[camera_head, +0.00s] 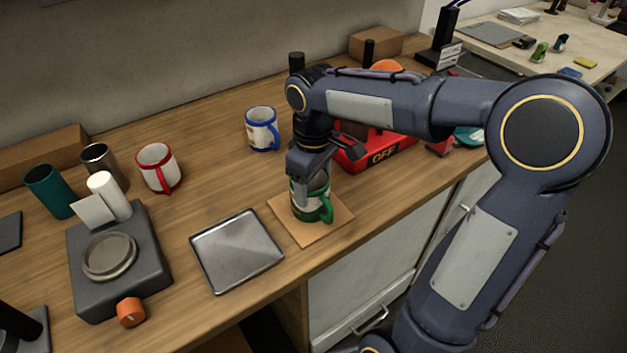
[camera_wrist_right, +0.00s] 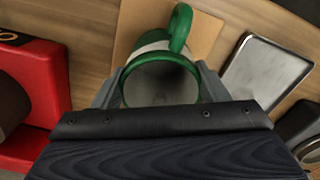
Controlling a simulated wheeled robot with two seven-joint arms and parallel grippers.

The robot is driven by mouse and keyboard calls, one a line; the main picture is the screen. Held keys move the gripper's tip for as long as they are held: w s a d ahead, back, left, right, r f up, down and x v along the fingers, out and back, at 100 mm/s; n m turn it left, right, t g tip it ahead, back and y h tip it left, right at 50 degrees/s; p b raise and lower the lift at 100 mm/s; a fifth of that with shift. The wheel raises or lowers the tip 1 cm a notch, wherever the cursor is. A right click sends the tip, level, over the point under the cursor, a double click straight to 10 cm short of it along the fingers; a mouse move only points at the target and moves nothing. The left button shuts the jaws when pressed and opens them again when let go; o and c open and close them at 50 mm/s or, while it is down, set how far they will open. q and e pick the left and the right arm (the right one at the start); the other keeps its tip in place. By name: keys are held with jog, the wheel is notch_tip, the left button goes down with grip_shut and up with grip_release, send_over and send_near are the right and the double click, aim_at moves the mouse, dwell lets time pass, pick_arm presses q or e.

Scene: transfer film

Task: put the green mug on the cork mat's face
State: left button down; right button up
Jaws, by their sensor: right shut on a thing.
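The green mug (camera_head: 312,207), green and white with a green handle, stands upright over the tan cork mat (camera_head: 291,231) in the head view. It appears to rest on the mat, though its base is partly hidden. In the right wrist view, the mug (camera_wrist_right: 160,82) shows its open rim and handle, with the mat (camera_wrist_right: 128,28) behind it. My right gripper (camera_head: 308,185) comes down from above and is shut on the mug; its fingers also show on both sides of the mug in the right wrist view (camera_wrist_right: 160,90). My left gripper is not in view.
A metal tray (camera_head: 237,251) lies just left of the mat. A red box marked OFF (camera_head: 374,150) stands behind right. A blue-and-white mug (camera_head: 262,128), a red-and-white mug (camera_head: 158,167) and a dark scale-like device (camera_head: 118,262) are farther left. The counter's front edge is near the mat.

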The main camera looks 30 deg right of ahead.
jog(key=o, duration=1.7)
jog(key=shift+f, duration=0.1)
jog(key=shift+r, duration=0.35)
notch_tip(320, 180, up, 10)
jog(key=r+p, duration=0.1)
jog(key=p, duration=0.1)
jog(key=s+a+f+m+t+y, duration=0.1)
jog(key=s+f+m+t, duration=0.1)
jog(key=s, duration=0.3)
jog(key=s+a+f+m+t+y, duration=0.1)
jog(key=s+a+f+m, duration=0.1)
jog(key=s+f, duration=0.3)
jog(key=s+a+f+m+t+y, duration=0.1)
jog(key=s+f+m+t, duration=0.1)
jog(key=s, duration=0.5)
jog(key=shift+s+a+f+m+t+y, duration=0.1)
jog(key=shift+a+f+m+t+y, duration=0.15)
jog(key=shift+f, duration=0.25)
jog(key=shift+f+m+t+y, duration=0.1)
jog(key=shift+f+m+y, duration=0.05)
jog(key=shift+f+m, duration=0.25)
